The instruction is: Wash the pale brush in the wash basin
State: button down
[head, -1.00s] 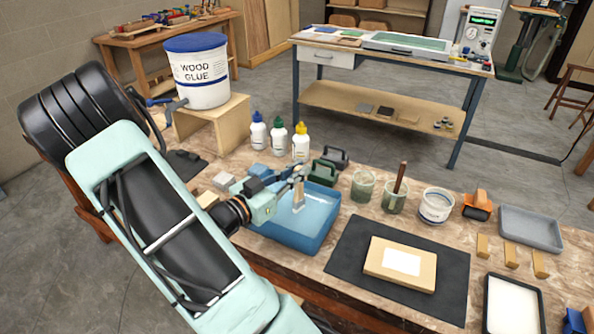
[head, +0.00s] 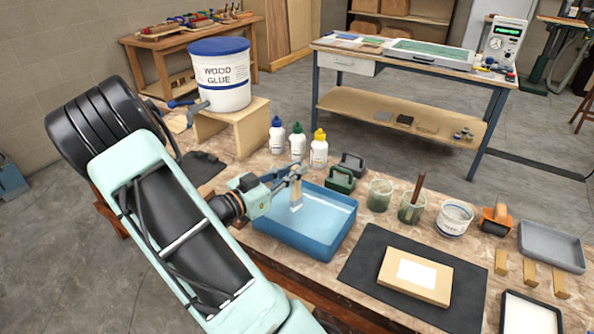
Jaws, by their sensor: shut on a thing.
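My gripper (head: 293,173) is shut on the pale brush (head: 296,193), near the brush's upper end. The brush hangs roughly upright over the far left part of the blue wash basin (head: 318,248). The basin holds light blue water (head: 314,222). The brush's lower end shows against the water; I cannot tell whether it dips in or hangs just above. My gripper hides the top of the brush.
White bottles (head: 318,152) and a dark green block with a handle (head: 340,180) stand behind the basin. Glass jars (head: 379,195) stand to its right. A dark mat (head: 365,272) with a wooden board (head: 432,289) lies at front right. A glue bucket (head: 222,97) stands at back left.

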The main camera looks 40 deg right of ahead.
jog(key=shift+s, duration=0.1)
jog(key=shift+s+d, duration=0.3)
jog(key=shift+s, duration=0.65)
jog(key=shift+s+d, duration=0.25)
jog(key=shift+s, duration=0.65)
jog(key=shift+s+d, duration=0.3)
jog(key=shift+s, duration=0.65)
jog(key=shift+r, duration=0.1)
jog(key=w+a+r+p, duration=0.1)
jog(key=w+r+p, duration=0.2)
jog(key=r+p, duration=0.2)
jog(key=shift+r, duration=0.6)
jog(key=shift+r+p, duration=2.15)
jog(key=shift+r, duration=0.3)
